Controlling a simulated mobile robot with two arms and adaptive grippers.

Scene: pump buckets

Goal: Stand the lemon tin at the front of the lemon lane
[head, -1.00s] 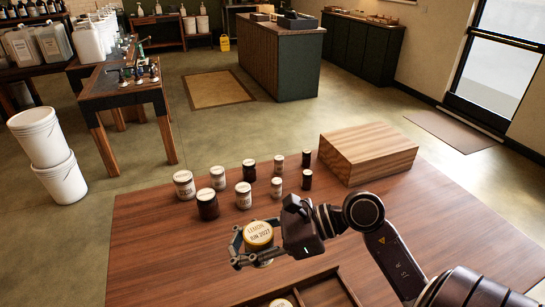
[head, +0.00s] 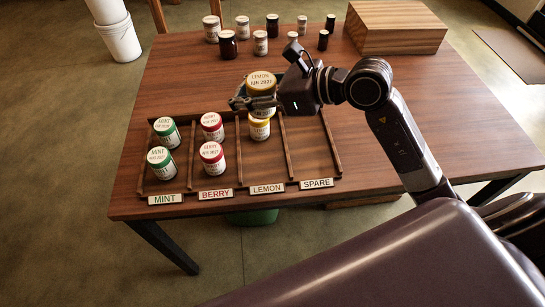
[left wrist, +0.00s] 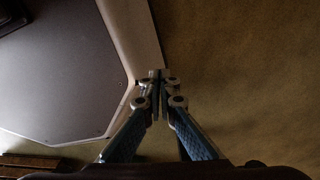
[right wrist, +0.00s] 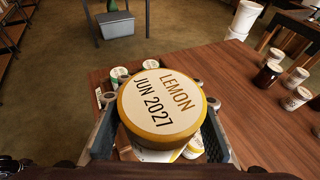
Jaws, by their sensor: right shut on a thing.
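The lemon tin (head: 260,79) has a gold lid reading LEMON JUN 2027. My right gripper (head: 250,101) is shut on it, holding it upright above the back end of the lemon lane. In the right wrist view the tin (right wrist: 160,104) sits between the fingers and hides much of the rack. Another yellow-lidded tin (head: 259,130) stands in the back part of the lemon lane (head: 266,165). Bare lane floor lies between it and the LEMON label (head: 267,188) at the front. My left gripper (left wrist: 157,76) is shut and empty, away from the rack.
Two green-lidded tins (head: 161,162) stand in the mint lane and two red-lidded tins (head: 211,157) in the berry lane. The spare lane (head: 308,150) is empty. Low dividers (head: 288,155) separate the lanes. Several jars (head: 228,44) and a wooden box (head: 398,28) stand at the back.

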